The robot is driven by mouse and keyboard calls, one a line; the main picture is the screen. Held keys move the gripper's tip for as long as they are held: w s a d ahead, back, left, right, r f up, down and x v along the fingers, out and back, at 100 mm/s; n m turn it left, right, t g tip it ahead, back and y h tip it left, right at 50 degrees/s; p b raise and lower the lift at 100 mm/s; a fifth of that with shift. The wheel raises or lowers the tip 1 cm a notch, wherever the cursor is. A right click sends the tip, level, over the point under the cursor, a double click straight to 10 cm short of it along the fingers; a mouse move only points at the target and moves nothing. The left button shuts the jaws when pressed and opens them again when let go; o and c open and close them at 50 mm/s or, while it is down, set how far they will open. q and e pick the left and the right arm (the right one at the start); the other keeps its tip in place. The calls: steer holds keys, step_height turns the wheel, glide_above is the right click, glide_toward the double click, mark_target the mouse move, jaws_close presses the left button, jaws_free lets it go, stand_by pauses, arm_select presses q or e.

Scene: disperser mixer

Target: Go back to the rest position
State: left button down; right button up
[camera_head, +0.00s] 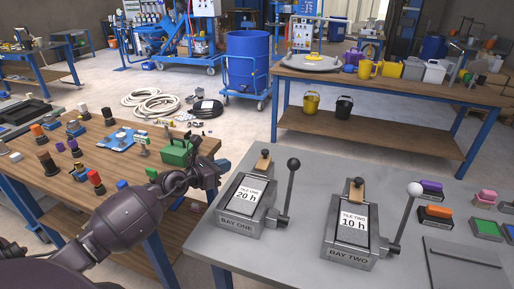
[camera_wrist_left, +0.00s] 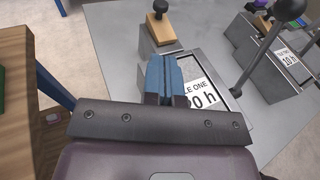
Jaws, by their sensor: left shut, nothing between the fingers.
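My left gripper (camera_head: 216,178) is over the gap between the wooden bench and the grey table, just left of the bay one fixture (camera_head: 240,225). In the left wrist view its blue fingers (camera_wrist_left: 164,75) are together with nothing between them. The bay one fixture holds a white tile marked "TILE ONE 20 h" (camera_head: 248,197) and has a black-knobbed lever (camera_head: 288,192). The bay two fixture (camera_head: 348,254) holds a tile marked "TILE TWO 10 h" (camera_head: 354,226) and has a white-knobbed lever (camera_head: 404,217). My right gripper is not in view.
The wooden bench (camera_head: 70,195) at left carries several coloured knobs and a green box (camera_head: 177,152). The grey table (camera_head: 300,262) also carries coloured blocks at right. A rear bench (camera_head: 390,84) holds yellow containers.

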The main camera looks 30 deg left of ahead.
arm_select(q)
steer(key=s+d+n+y, duration=0.1)
steer(key=s+n+y, duration=0.5)
steer(key=n, duration=0.7)
steer(key=s+d+n+y, duration=0.1)
steer(key=s+n+y, duration=0.55)
steer(key=n, duration=0.65)
steer(key=s+d+f+n+g+h, duration=0.4)
steer(key=s+d+f+n+g, duration=0.25)
steer(key=s, duration=0.35)
steer(key=s+d+f+n+g+h, duration=0.4)
steer(key=s+d+f+n+g, duration=0.15)
steer(key=s+d, duration=0.35)
steer(key=w+f+t, duration=0.6)
steer(key=f+t, duration=0.1)
steer(key=f, duration=0.2)
steer(key=shift+a+t, duration=0.3)
steer(key=shift+a, duration=0.15)
